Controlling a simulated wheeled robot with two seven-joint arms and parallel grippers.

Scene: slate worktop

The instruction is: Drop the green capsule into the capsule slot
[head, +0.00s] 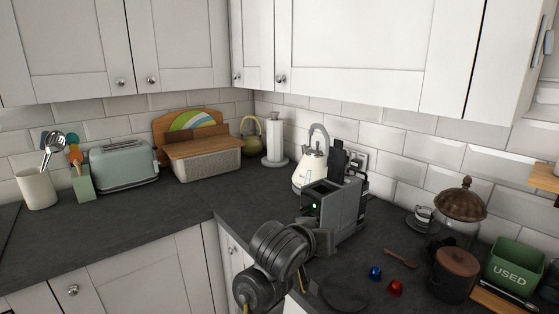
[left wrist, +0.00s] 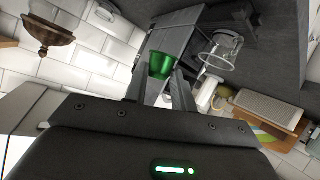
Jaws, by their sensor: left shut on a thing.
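The green capsule (left wrist: 162,65) is held between the two fingers of my left gripper (left wrist: 160,84) in the left wrist view. In the head view my left gripper (head: 322,240) is at the front of the grey coffee machine (head: 348,212), and the capsule cannot be made out there. The machine also shows just beyond the capsule in the left wrist view (left wrist: 182,36). A dark part stands up at its top. I cannot clearly make out the capsule slot. A clear glass cup (left wrist: 222,52) is beside the machine in the left wrist view. My right gripper is not in view.
A blue capsule (head: 375,272), a red capsule (head: 395,288) and a wooden spoon (head: 400,258) lie right of the machine. A lidded jar (head: 457,215), a brown canister (head: 453,275) and a green "USED" bin (head: 514,264) stand further right. A cream kettle (head: 312,165) is behind the machine.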

